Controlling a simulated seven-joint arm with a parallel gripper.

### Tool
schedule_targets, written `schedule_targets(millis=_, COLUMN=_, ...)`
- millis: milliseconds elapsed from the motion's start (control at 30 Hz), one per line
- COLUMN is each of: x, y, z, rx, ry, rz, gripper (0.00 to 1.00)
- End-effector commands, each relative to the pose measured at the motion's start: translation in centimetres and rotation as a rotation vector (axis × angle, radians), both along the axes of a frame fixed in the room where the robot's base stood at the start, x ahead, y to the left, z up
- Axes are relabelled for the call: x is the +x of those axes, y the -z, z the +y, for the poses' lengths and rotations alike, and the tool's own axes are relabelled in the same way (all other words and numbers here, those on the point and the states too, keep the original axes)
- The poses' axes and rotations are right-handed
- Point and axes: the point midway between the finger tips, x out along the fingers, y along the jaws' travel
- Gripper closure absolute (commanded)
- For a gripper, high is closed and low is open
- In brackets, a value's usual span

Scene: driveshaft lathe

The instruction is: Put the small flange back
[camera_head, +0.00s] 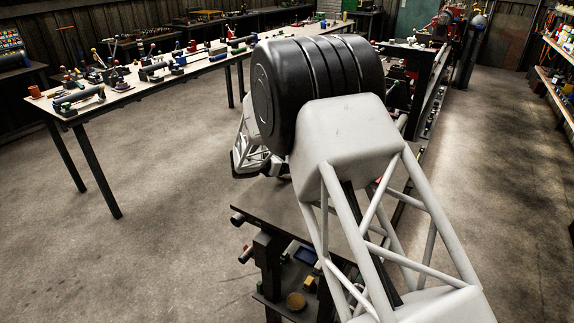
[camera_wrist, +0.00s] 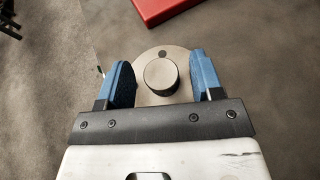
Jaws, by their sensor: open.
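The small flange (camera_wrist: 162,77) is a grey metal plate with a rounded edge, a round raised boss in its middle and a small dark hole near its far edge. In the wrist view it lies between the two blue fingers of my gripper (camera_wrist: 162,82). The fingers are open, one on each side of the flange. I cannot tell whether either finger touches it. The flange's near part is hidden by my gripper's dark front plate. In the head view my gripper and the flange are hidden behind my arm.
A red object (camera_wrist: 162,9) lies just beyond the flange on a grey surface. In the head view a dark bench (camera_head: 270,215) stands below my arm. A long table (camera_head: 150,85) with several tools and parts stands at the left. Open floor lies between.

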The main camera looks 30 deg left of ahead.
Motion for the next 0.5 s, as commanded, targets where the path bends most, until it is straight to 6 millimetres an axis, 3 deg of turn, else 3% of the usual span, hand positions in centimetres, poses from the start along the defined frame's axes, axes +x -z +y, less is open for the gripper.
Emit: schedule_targets(millis=500, x=-6.5, y=-2.9, z=2.7, rx=0.001, ry=-0.002, rz=0.0, gripper=0.4)
